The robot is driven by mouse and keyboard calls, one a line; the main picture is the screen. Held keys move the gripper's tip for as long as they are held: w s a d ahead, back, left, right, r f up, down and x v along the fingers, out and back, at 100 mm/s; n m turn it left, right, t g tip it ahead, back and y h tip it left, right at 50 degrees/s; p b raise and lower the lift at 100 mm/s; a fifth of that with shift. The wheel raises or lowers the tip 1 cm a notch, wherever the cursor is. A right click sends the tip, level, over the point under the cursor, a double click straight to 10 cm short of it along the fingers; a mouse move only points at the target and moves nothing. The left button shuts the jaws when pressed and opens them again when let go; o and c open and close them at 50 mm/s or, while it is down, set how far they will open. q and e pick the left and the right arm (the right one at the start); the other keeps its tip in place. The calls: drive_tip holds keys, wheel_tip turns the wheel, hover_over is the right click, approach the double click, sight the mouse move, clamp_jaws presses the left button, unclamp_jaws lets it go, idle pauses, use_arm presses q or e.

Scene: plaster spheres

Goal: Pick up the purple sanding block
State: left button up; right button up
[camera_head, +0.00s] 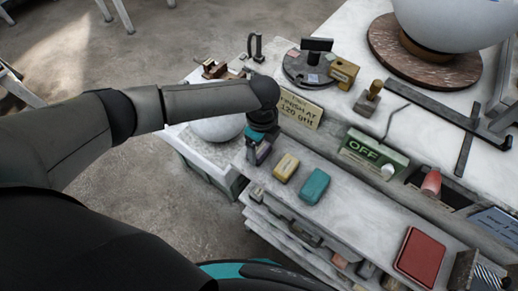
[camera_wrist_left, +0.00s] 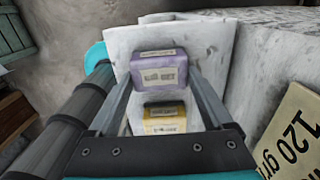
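The purple sanding block (camera_head: 263,153) is at the left end of the grey shelf, just under my left gripper (camera_head: 260,138). In the left wrist view the purple block (camera_wrist_left: 158,74), with a pale label, sits between the two fingertips (camera_wrist_left: 160,80). Both fingers touch its sides, so the left gripper looks shut on it. I cannot tell clearly whether the block is clear of the shelf. A yellow block (camera_head: 286,167) lies beside it and shows below it in the wrist view (camera_wrist_left: 165,117). A teal block (camera_head: 315,187) lies further right. My right gripper is not in view.
A "finish at 120 grit" sign (camera_head: 300,109) stands close behind the gripper. A pale sphere (camera_head: 217,126) is below my forearm.

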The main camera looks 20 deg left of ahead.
sight(261, 149)
use_arm(q)
drive_tip(key=c, duration=0.9)
wheel_tip(261, 149, up, 20)
drive_tip(key=shift+r+p, duration=0.1)
drive_tip(key=shift+p, duration=0.55)
